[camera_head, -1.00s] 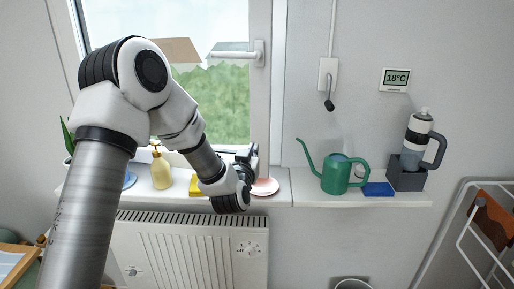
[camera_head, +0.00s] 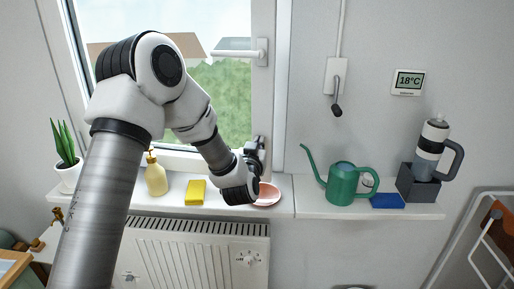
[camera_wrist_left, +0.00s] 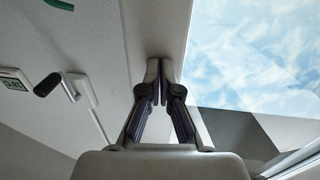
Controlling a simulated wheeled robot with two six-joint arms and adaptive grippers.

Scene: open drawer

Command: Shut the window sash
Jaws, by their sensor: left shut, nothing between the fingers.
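The white window sash (camera_head: 262,105) stands at the upper left of the head view, with a clear pane. Its handle (camera_head: 240,53) points left, lying horizontal. I cannot tell from here how far the sash stands from its frame. My left gripper (camera_head: 258,147) is shut and empty at the sash's lower right corner, above the sill, partly hidden by my wrist. In the left wrist view its fingertips (camera_wrist_left: 159,66) are together against or very near a white upright (camera_wrist_left: 157,28); contact is unclear. My right gripper is not in view.
The sill (camera_head: 310,207) holds a plant (camera_head: 66,160), a soap bottle (camera_head: 155,176), a yellow sponge (camera_head: 195,193), a pink saucer (camera_head: 268,193), a green watering can (camera_head: 342,186), a blue sponge (camera_head: 387,201) and a flask (camera_head: 431,150). A radiator (camera_head: 200,250) is below.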

